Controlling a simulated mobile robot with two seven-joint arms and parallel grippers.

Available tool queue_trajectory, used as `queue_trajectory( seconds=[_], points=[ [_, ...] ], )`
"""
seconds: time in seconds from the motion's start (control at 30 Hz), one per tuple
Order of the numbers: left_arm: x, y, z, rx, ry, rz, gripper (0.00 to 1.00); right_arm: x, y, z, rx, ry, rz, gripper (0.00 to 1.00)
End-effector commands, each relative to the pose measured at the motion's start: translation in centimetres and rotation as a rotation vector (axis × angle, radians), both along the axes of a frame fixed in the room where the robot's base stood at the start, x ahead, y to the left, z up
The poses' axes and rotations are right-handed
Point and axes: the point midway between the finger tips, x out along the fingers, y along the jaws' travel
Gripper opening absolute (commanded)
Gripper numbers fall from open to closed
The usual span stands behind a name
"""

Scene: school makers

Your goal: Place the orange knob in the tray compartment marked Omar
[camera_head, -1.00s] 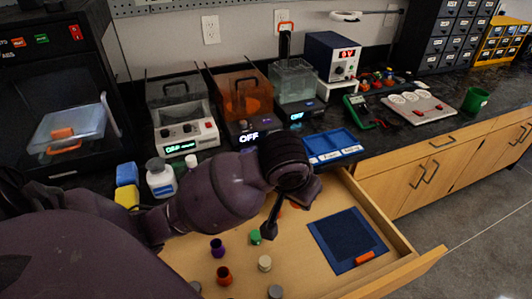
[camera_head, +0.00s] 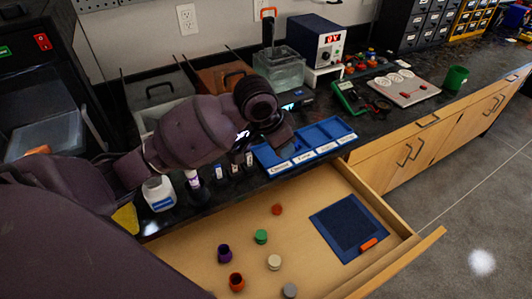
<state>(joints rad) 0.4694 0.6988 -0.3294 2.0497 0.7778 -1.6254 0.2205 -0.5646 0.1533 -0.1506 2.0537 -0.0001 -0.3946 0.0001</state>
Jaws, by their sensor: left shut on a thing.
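My left gripper (camera_head: 284,134) is over the blue tray (camera_head: 345,139) on the counter's front edge. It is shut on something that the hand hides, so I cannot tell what. The tray has several compartments with white labels along the front, too small to read surely. An orange-red knob (camera_head: 277,209) lies in the open drawer, below the tray. A second, more orange knob (camera_head: 236,282) stands nearer the drawer's front left. My right gripper is not in view.
The drawer (camera_head: 325,275) also holds purple (camera_head: 224,253), green (camera_head: 261,236), cream (camera_head: 274,262) and grey (camera_head: 289,290) knobs, and a blue mat (camera_head: 348,226). A white bottle (camera_head: 159,193) and small vials stand left of the tray. A green multimeter (camera_head: 348,97) stands behind its right end.

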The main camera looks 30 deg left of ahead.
Motion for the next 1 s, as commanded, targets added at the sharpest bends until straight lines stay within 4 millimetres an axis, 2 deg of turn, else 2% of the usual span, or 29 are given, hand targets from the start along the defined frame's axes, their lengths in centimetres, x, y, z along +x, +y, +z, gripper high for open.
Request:
queue_trajectory(
  seconds=[0.03,0.3,0.4,0.57,0.67,0.73,1.0],
  points=[
    [1.1,0.9,1.5,0.005,-0.009,-0.053,0.16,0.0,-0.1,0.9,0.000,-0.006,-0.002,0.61],
    [5.5,5.1,5.8,0.004,-0.005,-0.309,0.16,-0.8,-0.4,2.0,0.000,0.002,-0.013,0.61],
    [6.6,6.5,7.0,0.003,-0.005,-0.362,0.16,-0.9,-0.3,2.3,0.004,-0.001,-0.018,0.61],
    [7.5,7.7,8.0,0.002,-0.001,-0.406,0.16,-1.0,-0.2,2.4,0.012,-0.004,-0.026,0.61],
    [7.7,7.9,7.5,-0.002,0.002,-0.415,0.16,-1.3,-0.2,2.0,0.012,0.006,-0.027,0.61],
    [7.7,7.9,6.4,-0.002,0.005,-0.417,0.16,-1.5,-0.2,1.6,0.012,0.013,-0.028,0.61],
    [7.6,7.9,0.5,-0.002,0.007,-0.415,0.16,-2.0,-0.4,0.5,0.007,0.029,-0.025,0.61]
  ],
)
